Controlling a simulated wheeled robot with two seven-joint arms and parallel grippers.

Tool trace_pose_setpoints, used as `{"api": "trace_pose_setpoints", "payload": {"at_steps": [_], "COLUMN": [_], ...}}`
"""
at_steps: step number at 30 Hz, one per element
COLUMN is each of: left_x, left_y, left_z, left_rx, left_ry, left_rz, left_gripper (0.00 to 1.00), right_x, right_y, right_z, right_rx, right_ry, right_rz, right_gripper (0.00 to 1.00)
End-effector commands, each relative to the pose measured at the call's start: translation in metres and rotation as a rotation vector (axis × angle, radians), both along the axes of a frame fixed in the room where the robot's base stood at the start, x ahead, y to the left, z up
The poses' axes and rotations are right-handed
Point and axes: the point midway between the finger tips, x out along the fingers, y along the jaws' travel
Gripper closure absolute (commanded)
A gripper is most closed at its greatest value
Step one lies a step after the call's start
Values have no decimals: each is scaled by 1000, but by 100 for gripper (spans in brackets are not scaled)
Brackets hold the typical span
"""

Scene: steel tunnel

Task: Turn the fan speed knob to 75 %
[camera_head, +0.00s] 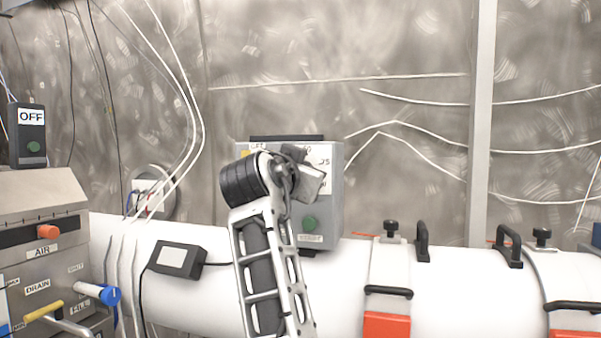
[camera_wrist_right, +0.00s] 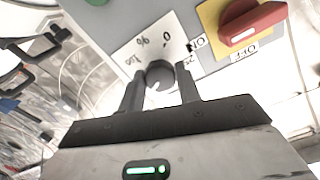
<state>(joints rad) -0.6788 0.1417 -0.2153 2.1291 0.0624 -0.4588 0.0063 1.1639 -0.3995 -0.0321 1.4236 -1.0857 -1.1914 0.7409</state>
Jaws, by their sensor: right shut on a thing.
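The fan speed knob (camera_wrist_right: 159,73) is a dark grey round knob on a white dial plate (camera_wrist_right: 178,43) in the right wrist view. The plate's marks, including 0 and %, appear upside down. My right gripper (camera_wrist_right: 161,88) has one finger on each side of the knob and is shut on it. The knob's exact setting is hard to read. In the head view the grey control box (camera_head: 329,190) is on the white pipe, and my right arm and gripper (camera_head: 308,180) cover its middle and hide the knob. My left gripper is not in view.
Next to the dial is a red switch (camera_wrist_right: 251,22) on a yellow plate, with ON and OFF labels. A green button (camera_head: 310,222) is low on the box. A panel with an AIR label (camera_head: 41,251) stands at left. Clamps with black handles (camera_head: 389,291) are on the pipe at right.

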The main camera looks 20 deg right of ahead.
Motion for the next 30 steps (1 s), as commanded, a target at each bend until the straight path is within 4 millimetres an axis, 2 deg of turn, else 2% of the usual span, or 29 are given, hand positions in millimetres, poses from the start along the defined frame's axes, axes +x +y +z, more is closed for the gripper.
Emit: {"api": "trace_pose_setpoints", "payload": {"at_steps": [1, 18, 19, 21, 30], "left_x": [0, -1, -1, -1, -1], "left_y": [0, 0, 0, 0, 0], "left_z": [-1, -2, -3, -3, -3], "left_rx": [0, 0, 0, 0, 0], "left_ry": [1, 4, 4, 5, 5], "left_rz": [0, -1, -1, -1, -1], "left_gripper": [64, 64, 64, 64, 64], "right_x": [1, 1, 1, 1, 0], "right_y": [1, 1, 1, 1, 1], "right_z": [-5, -5, -5, -4, -2], "right_rx": [15, 41, 41, 41, 37], "right_ry": [5, -13, -13, -13, -21], "right_rz": [1, 0, 0, 0, 0], "right_gripper": [89, 89, 64, 45, 45]}}
